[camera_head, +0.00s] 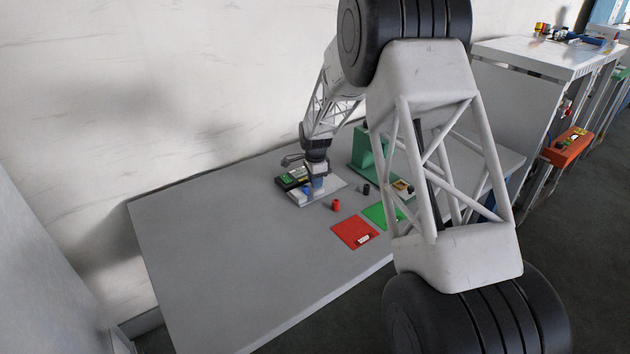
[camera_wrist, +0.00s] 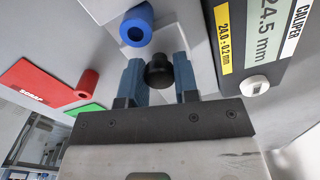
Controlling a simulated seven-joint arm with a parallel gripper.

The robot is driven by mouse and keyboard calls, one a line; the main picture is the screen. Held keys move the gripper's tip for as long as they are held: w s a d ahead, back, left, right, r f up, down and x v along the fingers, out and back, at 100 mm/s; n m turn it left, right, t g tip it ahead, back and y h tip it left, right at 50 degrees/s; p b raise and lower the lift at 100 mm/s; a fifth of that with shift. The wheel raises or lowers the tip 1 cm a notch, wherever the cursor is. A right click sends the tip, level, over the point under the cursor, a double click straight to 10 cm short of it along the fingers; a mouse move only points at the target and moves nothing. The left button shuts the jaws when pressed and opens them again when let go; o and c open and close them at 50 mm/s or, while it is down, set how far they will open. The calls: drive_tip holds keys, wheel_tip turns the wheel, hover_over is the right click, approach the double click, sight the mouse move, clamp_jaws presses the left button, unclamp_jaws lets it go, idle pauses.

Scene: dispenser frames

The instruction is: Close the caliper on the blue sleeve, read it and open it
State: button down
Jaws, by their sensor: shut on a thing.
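The caliper is a dark unit (camera_wrist: 280,72) with a lit display (camera_wrist: 262,38) reading "24.5 mm" and a yellow label "24.0 ± 0.2 mm". It also shows in the head view (camera_head: 291,177) at the back of the table. The blue sleeve (camera_wrist: 137,26) shows its open end just beyond my fingers; it is small in the head view (camera_head: 306,189). My gripper (camera_wrist: 158,72) points down with its blue-grey fingers shut on a black round knob (camera_wrist: 159,74). I cannot tell whether the caliper's jaws touch the sleeve.
A red sleeve (camera_wrist: 88,82) stands beside the red "SCRAP" mat (camera_wrist: 38,88), with a green mat (camera_wrist: 84,109) next to it. A black cylinder (camera_head: 366,188) and a green block (camera_head: 362,152) stand to the right. The table's left half (camera_head: 210,235) is clear.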

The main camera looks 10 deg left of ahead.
drive_tip(key=shift+w+d, duration=1.8)
drive_tip(key=c, duration=0.9)
unclamp_jaws()
drive_tip(key=shift+o, duration=0.2)
drive_tip(key=shift+r, duration=0.1)
wheel_tip(320, 180, up, 8)
drive_tip(key=shift+f, duration=0.2)
